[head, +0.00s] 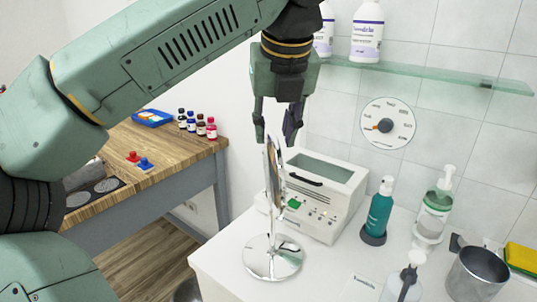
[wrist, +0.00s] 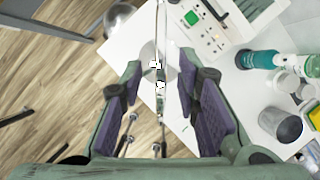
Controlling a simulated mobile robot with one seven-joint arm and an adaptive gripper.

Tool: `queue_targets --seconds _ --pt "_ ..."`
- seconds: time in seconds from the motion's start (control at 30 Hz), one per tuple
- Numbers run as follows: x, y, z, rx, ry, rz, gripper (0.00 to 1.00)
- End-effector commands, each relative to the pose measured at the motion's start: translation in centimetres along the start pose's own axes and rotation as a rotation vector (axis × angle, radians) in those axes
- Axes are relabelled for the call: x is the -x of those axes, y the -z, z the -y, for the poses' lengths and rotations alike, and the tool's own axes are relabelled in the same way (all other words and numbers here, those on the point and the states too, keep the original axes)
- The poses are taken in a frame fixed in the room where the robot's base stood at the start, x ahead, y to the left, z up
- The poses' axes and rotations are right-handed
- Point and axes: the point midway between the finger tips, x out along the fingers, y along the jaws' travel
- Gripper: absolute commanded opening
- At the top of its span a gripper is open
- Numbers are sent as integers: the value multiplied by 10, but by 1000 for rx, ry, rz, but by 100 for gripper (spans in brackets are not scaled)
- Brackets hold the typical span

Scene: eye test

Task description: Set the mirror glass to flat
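The mirror has a round chrome base (head: 272,262) on the white counter. Its glass (head: 273,178) stands close to upright and shows nearly edge-on in the head view. My gripper (head: 276,138) points down just over the glass, with its fingers apart around the top edge. In the wrist view the mirror (wrist: 160,88) is a thin line between the open fingers of my gripper (wrist: 160,78), with a gap to each finger. The pivot is hard to make out.
A white box-shaped device (head: 325,195) stands close behind the mirror. A teal bottle (head: 379,215), a pump bottle (head: 433,216) and a metal cup (head: 476,275) stand to the right. A glass shelf (head: 430,75) and a round dial (head: 388,123) are on the wall. A wooden table (head: 165,145) is at left.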

Motion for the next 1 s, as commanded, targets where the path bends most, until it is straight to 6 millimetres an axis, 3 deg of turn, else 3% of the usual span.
queue_targets --seconds 0.2,0.4,0.83,1.0 --pt "-42 0 0 -2 3 -3 30" --pt "-69 0 0 -3 3 -1 30" --pt "-80 0 1 -2 3 1 29" --pt "-80 0 1 -2 3 1 18"
